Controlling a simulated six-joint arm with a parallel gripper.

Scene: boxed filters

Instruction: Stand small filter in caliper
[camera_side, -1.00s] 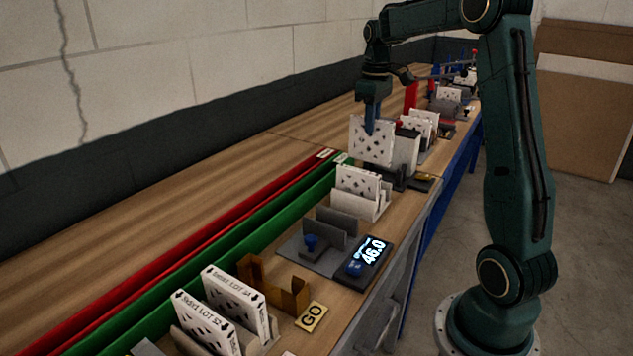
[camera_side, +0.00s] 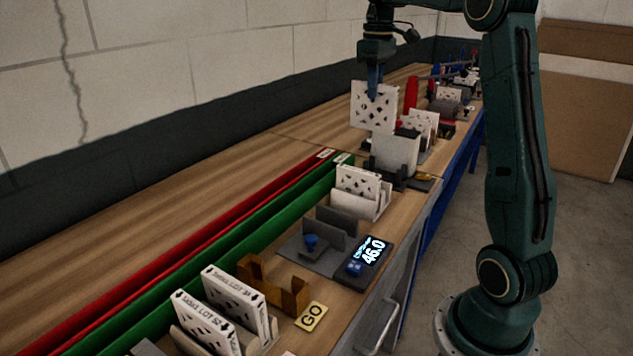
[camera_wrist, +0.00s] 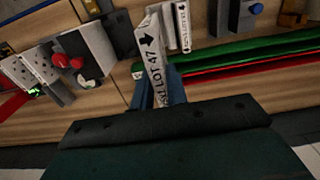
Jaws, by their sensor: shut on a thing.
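My gripper (camera_side: 374,90) is shut on a white perforated filter (camera_side: 373,106) and holds it upright in the air, above the far part of the bench. The caliper (camera_side: 332,228) appears to be the grey fixture with upright plates and a blue knob, nearer the side camera than my gripper. Its display (camera_side: 368,254) reads 46.0. No filter shows between its plates.
A white block in a dark holder (camera_side: 395,155) stands below the held filter. A rack with filters (camera_side: 358,185) stands between it and the caliper. Two labelled filters (camera_side: 236,300), a brown bracket (camera_side: 278,285) and a GO tag (camera_side: 311,316) are in front. Green (camera_side: 240,228) and red rails run alongside.

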